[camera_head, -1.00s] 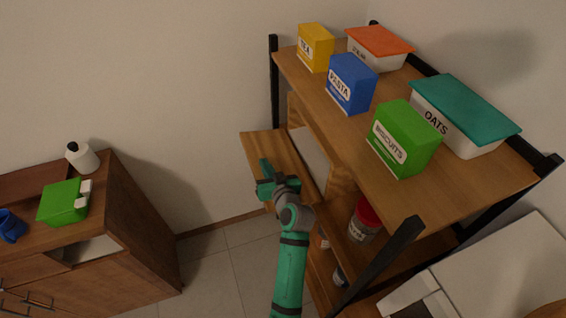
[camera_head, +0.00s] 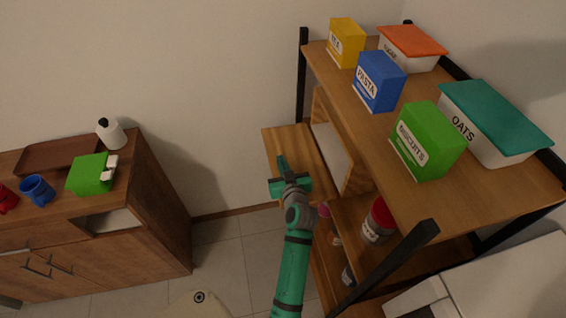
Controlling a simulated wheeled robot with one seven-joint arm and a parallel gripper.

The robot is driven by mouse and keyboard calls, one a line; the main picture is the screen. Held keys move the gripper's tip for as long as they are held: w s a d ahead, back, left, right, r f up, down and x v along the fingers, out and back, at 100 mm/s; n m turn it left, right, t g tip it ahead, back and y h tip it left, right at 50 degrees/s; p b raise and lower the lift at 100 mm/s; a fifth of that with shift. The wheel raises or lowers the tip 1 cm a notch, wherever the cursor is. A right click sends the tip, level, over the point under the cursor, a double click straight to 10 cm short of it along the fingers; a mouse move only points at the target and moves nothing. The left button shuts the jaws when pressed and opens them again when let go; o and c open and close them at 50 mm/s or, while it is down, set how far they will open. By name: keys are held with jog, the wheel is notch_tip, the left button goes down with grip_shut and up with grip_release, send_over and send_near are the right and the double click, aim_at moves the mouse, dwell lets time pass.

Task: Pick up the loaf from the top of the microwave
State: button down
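I cannot make out a loaf or a microwave in this view. My gripper (camera_head: 289,180) is teal, at the end of my teal and grey arm, in front of the wooden shelf unit at about the middle of the picture. It shows over a lower wooden board (camera_head: 288,147) of the unit. I see it from behind and above, so its fingertips and any gap between them are unclear. No held object shows.
The shelf's top board (camera_head: 385,150) holds a yellow box (camera_head: 346,43), blue pasta box (camera_head: 378,82), green biscuits box (camera_head: 427,141), orange-lidded tub (camera_head: 411,46) and teal-lidded oats tub (camera_head: 490,125). A brown cabinet (camera_head: 140,225) stands left; tiled floor between is clear. A white box-like body (camera_head: 510,275) fills bottom right.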

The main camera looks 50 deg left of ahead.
notch_tip(320, 180, up, 4)
jog(key=shift+w+r, duration=0.1)
jog(key=shift+r, duration=0.05)
jog(key=v, duration=1)
jog(key=shift+d, duration=0.1)
